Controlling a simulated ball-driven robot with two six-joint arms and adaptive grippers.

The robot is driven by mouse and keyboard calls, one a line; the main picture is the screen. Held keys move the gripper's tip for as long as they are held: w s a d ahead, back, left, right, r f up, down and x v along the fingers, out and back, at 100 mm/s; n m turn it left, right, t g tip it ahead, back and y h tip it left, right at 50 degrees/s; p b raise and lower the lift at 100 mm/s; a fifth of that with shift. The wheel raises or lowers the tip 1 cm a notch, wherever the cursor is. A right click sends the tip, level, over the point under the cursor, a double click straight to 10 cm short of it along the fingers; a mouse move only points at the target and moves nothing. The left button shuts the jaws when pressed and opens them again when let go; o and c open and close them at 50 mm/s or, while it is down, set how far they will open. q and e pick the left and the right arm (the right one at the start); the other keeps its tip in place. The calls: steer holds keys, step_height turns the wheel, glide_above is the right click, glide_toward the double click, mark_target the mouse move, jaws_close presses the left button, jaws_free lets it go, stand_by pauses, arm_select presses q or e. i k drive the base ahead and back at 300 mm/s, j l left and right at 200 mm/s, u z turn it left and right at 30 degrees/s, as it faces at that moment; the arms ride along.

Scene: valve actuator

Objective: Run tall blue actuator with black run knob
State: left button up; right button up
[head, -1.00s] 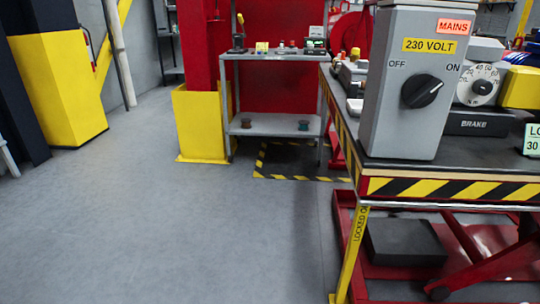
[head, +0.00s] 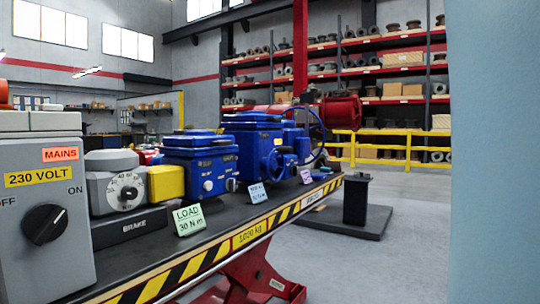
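Blue actuators stand in a row on the black-topped bench. The nearer one (head: 200,165) is boxy, with a stepped lid and small light knobs low on its front. Behind it is a larger blue actuator (head: 262,140) with a blue round part on its front and a handwheel at its right. I cannot tell which is the tall one, and no black run knob can be made out on them. The grey mains box (head: 50,265) at the left has a black rotary switch (head: 45,224), its pointer slanting toward ON. Neither gripper is in view.
A brake unit (head: 130,220) with a dial and a green load card (head: 188,220) stand before the blue actuators. A striped edge (head: 215,255) borders the bench. Grey floor (head: 400,240) lies open to the right. A pale blue upright surface fills the right edge.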

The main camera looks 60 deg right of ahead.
mark_target(294, 170)
steer(key=z, duration=1.75)
steer(key=i+l+u, duration=0.1)
steer(key=i+l, duration=0.05)
